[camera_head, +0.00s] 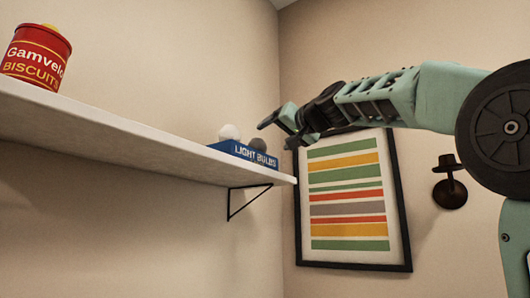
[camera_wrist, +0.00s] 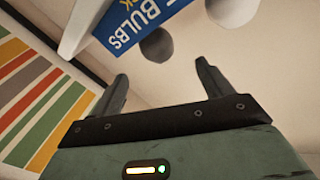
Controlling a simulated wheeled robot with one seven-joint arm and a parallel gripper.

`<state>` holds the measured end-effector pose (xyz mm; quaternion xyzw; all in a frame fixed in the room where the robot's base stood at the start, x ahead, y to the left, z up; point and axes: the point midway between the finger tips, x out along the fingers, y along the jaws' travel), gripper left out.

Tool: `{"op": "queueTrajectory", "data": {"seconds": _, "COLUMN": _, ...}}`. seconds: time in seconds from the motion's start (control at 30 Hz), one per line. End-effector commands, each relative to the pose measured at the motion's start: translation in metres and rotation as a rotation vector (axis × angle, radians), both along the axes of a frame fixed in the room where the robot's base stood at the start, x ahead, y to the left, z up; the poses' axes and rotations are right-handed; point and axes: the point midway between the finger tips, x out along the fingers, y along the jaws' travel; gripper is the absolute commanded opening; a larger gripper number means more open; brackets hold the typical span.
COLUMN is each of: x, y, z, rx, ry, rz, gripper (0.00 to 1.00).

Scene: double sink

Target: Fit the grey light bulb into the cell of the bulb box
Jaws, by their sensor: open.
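The blue bulb box (camera_head: 243,155), lettered "LIGHT BULBS", stands near the right end of the white shelf. The grey light bulb (camera_head: 258,144) shows as a dark round top above the box's rim, right of a white bulb (camera_head: 229,132). Its base is hidden behind the box's front wall, so I cannot tell how deep it sits. In the wrist view the box (camera_wrist: 140,25), grey bulb (camera_wrist: 157,45) and white bulb (camera_wrist: 231,10) lie beyond the fingers. My gripper (camera_head: 275,136) is open and empty, just right of the box; it also shows in the wrist view (camera_wrist: 163,78).
The white shelf (camera_head: 120,132) runs along the left wall, with a bracket (camera_head: 240,200) below. A red biscuit tin (camera_head: 37,55) stands far left. A framed striped picture (camera_head: 348,200) and a dark wall fixture (camera_head: 449,185) hang on the right wall. The shelf between tin and box is clear.

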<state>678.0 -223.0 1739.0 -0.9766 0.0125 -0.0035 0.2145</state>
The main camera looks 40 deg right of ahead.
Motion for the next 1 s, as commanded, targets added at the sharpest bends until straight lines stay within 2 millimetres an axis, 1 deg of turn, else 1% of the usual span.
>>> {"op": "queueTrajectory", "data": {"seconds": 0.03, "x": -0.012, "y": 0.000, "z": -0.003, "rx": -0.001, "ry": -0.003, "rz": -0.001, "gripper": 0.79}}
{"op": "queueTrajectory", "data": {"seconds": 0.1, "x": -0.024, "y": 0.001, "z": -0.003, "rx": -0.001, "ry": -0.002, "rz": -0.001, "gripper": 0.79}}
{"op": "queueTrajectory", "data": {"seconds": 0.2, "x": -0.038, "y": 0.001, "z": -0.002, "rx": -0.001, "ry": -0.001, "rz": 0.000, "gripper": 0.79}}
{"op": "queueTrajectory", "data": {"seconds": 0.3, "x": -0.047, "y": 0.001, "z": -0.001, "rx": 0.000, "ry": -0.001, "rz": 0.000, "gripper": 0.79}}
{"op": "queueTrajectory", "data": {"seconds": 0.47, "x": -0.052, "y": 0.001, "z": 0.000, "rx": 0.001, "ry": 0.000, "rz": 0.000, "gripper": 0.79}}
{"op": "queueTrajectory", "data": {"seconds": 1.0, "x": -0.052, "y": 0.001, "z": 0.001, "rx": 0.000, "ry": 0.000, "rz": 0.000, "gripper": 0.79}}
